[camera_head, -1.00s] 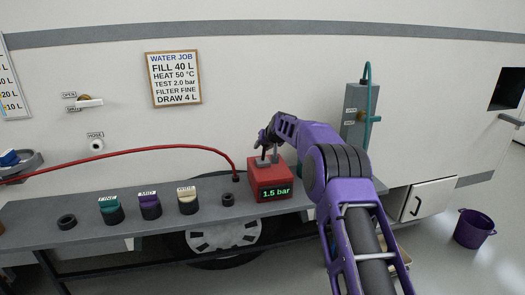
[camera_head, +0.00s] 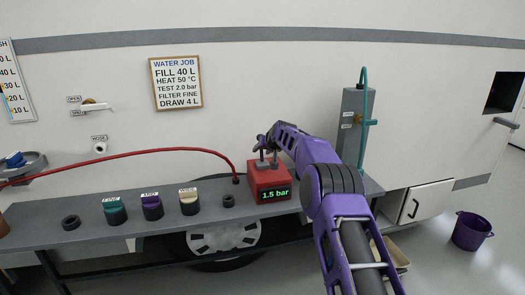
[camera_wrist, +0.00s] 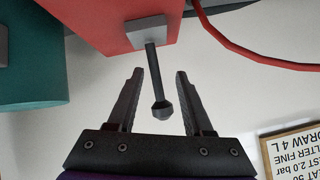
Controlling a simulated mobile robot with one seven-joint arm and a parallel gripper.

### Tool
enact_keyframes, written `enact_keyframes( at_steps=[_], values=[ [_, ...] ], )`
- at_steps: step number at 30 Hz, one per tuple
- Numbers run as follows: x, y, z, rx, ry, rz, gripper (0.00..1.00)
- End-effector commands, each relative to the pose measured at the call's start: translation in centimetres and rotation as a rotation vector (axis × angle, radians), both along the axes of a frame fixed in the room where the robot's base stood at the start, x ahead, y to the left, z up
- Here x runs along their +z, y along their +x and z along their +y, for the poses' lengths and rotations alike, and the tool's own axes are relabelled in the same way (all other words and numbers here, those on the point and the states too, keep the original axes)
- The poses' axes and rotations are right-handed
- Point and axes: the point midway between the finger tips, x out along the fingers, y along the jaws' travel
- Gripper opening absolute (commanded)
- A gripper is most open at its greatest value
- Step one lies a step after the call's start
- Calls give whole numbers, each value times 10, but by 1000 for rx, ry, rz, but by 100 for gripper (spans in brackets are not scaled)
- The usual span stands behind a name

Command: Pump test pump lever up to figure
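The test pump (camera_head: 270,183) is a red box on the bench, and its display reads 1.5 bar in green. Its lever (camera_wrist: 154,80) is a thin dark rod with a round knob, coming out of a grey block on the red box (camera_wrist: 110,22) in the wrist view. My gripper (camera_wrist: 155,97) has its two black fingers apart, one on each side of the lever, with gaps showing on both sides. In the head view my gripper (camera_head: 262,144) is just above the pump. The job board (camera_head: 175,83) reads TEST 2.0 bar.
A red hose (camera_head: 130,158) runs left from beside the pump. Green, purple and cream-topped filters (camera_head: 151,207) and dark rings stand on the bench (camera_head: 110,232) left of the pump. A grey panel with a teal pipe (camera_head: 352,125) is on the wall behind my arm.

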Motion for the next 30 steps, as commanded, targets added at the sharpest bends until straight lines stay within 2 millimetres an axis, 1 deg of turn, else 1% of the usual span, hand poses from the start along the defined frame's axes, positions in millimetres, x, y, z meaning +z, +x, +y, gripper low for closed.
enact_keyframes(
  at_steps=[1,2,3,11,17,23,30],
  values=[
    [0,0,0,-1,0,-1,62],
    [0,0,0,0,0,-1,67],
    [0,0,0,0,0,-1,68],
    [2,0,0,-1,1,-3,68],
    [8,-5,-4,-2,2,-3,68],
    [20,-22,-10,-1,1,-3,68],
    [45,-50,-22,-2,2,-4,68]
  ],
)
